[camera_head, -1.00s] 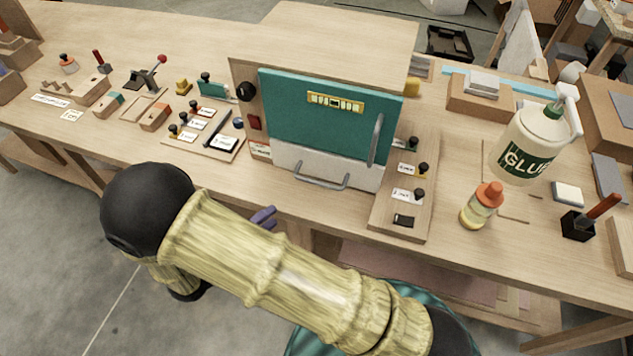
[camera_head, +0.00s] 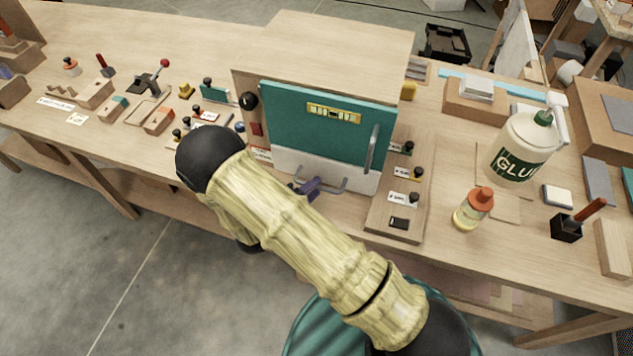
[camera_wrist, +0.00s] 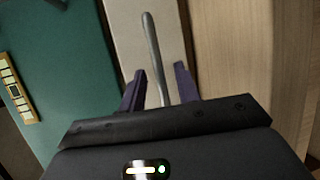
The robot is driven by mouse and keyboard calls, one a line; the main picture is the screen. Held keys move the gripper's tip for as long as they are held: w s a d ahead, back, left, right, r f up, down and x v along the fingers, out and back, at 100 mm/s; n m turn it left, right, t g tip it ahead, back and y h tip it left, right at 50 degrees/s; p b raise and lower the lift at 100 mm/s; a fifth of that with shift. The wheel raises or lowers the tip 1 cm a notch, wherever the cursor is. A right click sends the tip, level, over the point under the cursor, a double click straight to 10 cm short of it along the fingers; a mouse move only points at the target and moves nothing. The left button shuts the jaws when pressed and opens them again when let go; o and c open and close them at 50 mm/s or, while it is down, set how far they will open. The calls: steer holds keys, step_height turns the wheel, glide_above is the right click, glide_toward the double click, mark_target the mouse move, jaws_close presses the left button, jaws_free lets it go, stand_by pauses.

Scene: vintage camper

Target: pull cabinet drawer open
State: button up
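The cabinet (camera_head: 322,60) is a wooden box on the workbench with a teal door (camera_head: 290,118) above a pale drawer front (camera_head: 362,182). The drawer has a grey bar handle (camera_head: 338,188), and the drawer looks closed. My gripper (camera_head: 308,186) has dark purple fingers and is at the left part of this handle. In the wrist view, the handle (camera_wrist: 153,50) runs between the two fingers of my gripper (camera_wrist: 158,77), which are apart with a gap on each side of the bar. The drawer front (camera_wrist: 130,25) lies behind them.
The teal door has its own vertical handle (camera_head: 373,148). A wooden board (camera_head: 380,215) with small knobs and labels lies right of the cabinet. A yellow bottle with an orange cap (camera_head: 472,210) and a glue bottle (camera_head: 520,150) stand farther right.

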steer(key=shift+x, duration=1.05)
jaws_close()
